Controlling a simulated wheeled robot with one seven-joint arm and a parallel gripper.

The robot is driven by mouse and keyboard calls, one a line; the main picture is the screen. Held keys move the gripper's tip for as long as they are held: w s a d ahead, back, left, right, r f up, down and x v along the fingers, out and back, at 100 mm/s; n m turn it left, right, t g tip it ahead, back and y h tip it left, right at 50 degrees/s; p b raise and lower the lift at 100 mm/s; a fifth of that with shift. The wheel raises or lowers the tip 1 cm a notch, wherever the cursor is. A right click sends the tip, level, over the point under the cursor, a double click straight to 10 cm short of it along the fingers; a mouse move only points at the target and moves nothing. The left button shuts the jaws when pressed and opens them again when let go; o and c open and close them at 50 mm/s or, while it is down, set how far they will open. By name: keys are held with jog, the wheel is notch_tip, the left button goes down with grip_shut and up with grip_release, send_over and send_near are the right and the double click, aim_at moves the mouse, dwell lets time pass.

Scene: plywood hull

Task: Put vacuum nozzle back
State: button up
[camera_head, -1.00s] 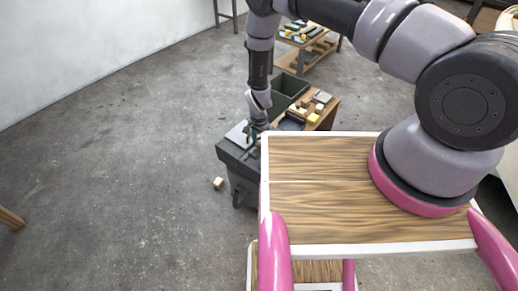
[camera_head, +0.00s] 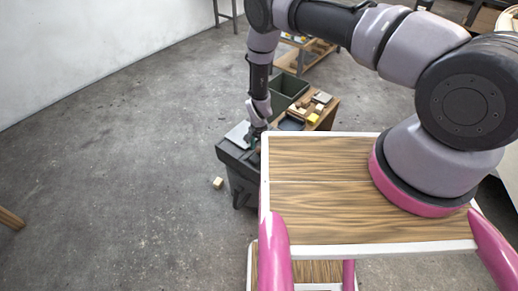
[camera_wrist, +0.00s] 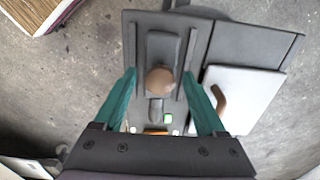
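A dark grey box-shaped unit (camera_head: 236,160) stands on the floor left of my wooden deck. In the wrist view its top (camera_wrist: 255,45) lies below my gripper. A dark piece with a flat head (camera_wrist: 163,47) and a round brown knob (camera_wrist: 160,80) sits between two raised rails on it; it looks like the vacuum nozzle, but I cannot be sure. My gripper (camera_wrist: 160,73) is open, with its teal fingers on either side of the knob and visible gaps to it. In the head view my gripper (camera_head: 257,139) is over the unit, partly hidden by the wrist.
A light grey plate (camera_wrist: 240,95) with a brown handle lies on the unit, right of my fingers. Behind the unit stand a green bin (camera_head: 288,88) and a low wooden bench (camera_head: 328,113) with blocks. A small block (camera_head: 218,183) lies on the floor.

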aim_at(259, 150)
notch_tip(259, 150, up, 12)
jog(key=shift+r, duration=0.15)
dwell(0.3)
